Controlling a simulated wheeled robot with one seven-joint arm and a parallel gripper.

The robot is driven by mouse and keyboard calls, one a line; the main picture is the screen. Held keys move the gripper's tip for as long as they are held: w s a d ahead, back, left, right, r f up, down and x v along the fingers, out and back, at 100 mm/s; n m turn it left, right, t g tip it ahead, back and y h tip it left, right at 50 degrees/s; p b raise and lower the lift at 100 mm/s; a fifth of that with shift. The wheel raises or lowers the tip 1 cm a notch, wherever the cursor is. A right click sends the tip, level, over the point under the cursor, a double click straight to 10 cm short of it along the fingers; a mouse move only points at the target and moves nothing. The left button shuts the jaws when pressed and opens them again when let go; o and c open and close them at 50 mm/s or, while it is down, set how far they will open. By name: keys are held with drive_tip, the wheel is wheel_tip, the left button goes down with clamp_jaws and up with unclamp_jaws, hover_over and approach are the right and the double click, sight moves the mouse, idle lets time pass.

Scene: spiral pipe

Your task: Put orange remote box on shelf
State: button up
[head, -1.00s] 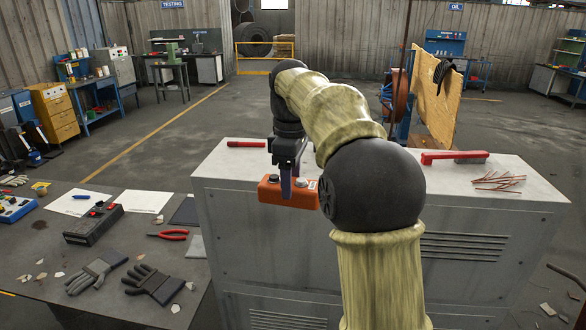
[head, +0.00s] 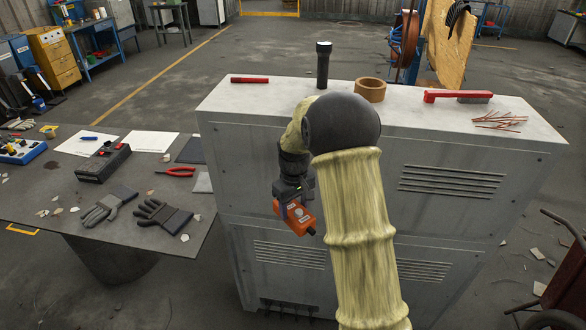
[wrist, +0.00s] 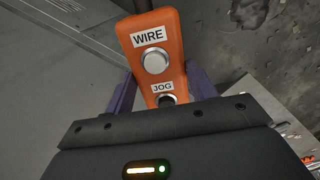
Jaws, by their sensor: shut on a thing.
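The orange remote box (head: 298,218) is held in my gripper (head: 291,208), in front of the grey cabinet's front face and below its top. In the wrist view the box (wrist: 153,45) shows a "WIRE" label with a silver button and a "JOG" label with a dark button. My gripper (wrist: 163,95) is shut on its sides with purple fingers. No shelf can be clearly made out; the grey cabinet (head: 420,120) has a flat top that bears several items.
On the cabinet top are a red marker-like tool (head: 250,80), a black flashlight (head: 323,65), a tape roll (head: 370,90) and a red-handled brush (head: 457,96). A dark table (head: 60,225) with gloves (head: 162,214) stands at the left. A wheelbarrow (head: 570,270) is at the lower right.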

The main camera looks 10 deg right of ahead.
drive_tip(key=s+f+m, duration=0.2)
drive_tip(key=s+f, duration=0.2)
drive_tip(key=f, duration=0.3)
drive_tip(key=s+f+m, duration=0.2)
drive_tip(key=s+f, duration=0.1)
drive_tip(key=f, duration=0.5)
drive_tip(key=shift+s+m, duration=0.4)
drive_tip(key=shift+w+a+f, duration=0.1)
drive_tip(key=shift+a, duration=0.05)
